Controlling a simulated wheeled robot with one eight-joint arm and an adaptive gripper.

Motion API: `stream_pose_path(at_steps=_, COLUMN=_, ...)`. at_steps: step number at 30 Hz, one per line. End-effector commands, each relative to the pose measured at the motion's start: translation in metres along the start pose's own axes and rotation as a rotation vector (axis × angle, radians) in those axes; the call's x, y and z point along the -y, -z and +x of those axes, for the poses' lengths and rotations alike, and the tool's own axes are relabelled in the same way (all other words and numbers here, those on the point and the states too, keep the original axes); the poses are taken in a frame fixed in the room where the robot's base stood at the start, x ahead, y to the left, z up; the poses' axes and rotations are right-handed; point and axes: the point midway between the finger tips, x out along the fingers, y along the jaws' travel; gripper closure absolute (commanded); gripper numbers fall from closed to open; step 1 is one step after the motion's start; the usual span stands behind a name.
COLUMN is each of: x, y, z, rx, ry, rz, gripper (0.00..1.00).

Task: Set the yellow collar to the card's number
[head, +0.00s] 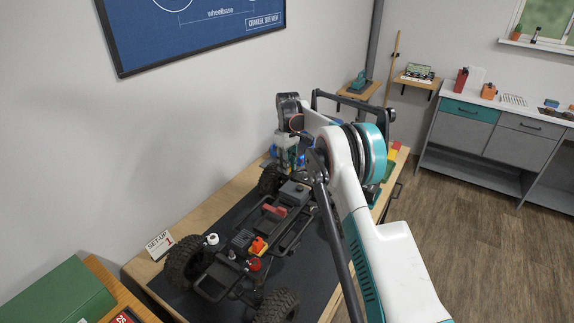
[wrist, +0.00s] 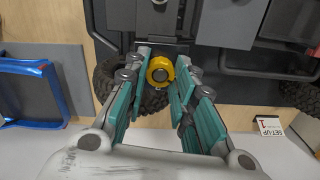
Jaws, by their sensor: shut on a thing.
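The set-up card (wrist: 270,126) is at the lower right of the wrist view. Any marks on the collar are too small to read. My arm hides the collar in the head view.
The black crawler chassis (head: 240,240) with big tyres lies on a dark mat on the wooden table. A blue-rimmed tray (wrist: 25,68) is at the left of the wrist view. A green box (head: 62,295) is at the lower left. The wall runs along the table's left side.

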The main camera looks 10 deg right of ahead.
Motion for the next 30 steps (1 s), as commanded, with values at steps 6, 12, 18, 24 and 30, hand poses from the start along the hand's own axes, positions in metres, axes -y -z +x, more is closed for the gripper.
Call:
stream_pose_path(at_steps=6, x=0.001, y=0.001, z=-0.001, rx=-0.002, ry=0.0, rz=-0.002, gripper=1.0)
stream_pose_path(at_steps=12, x=0.001, y=0.001, z=-0.001, rx=-0.001, ry=0.0, rz=-0.001, gripper=0.55)
stream_pose_path(at_steps=18, x=0.0, y=0.0, z=0.0, rx=-0.001, ry=0.0, rz=0.0, gripper=0.55)
stream_pose_path(at_steps=24, x=0.0, y=0.0, z=-0.005, rx=-0.001, ry=0.0, rz=0.0, gripper=0.55)
stream_pose_path(at_steps=30, x=0.0, y=0.0, z=-0.034, rx=-0.001, ry=0.0, rz=0.0, gripper=0.55)
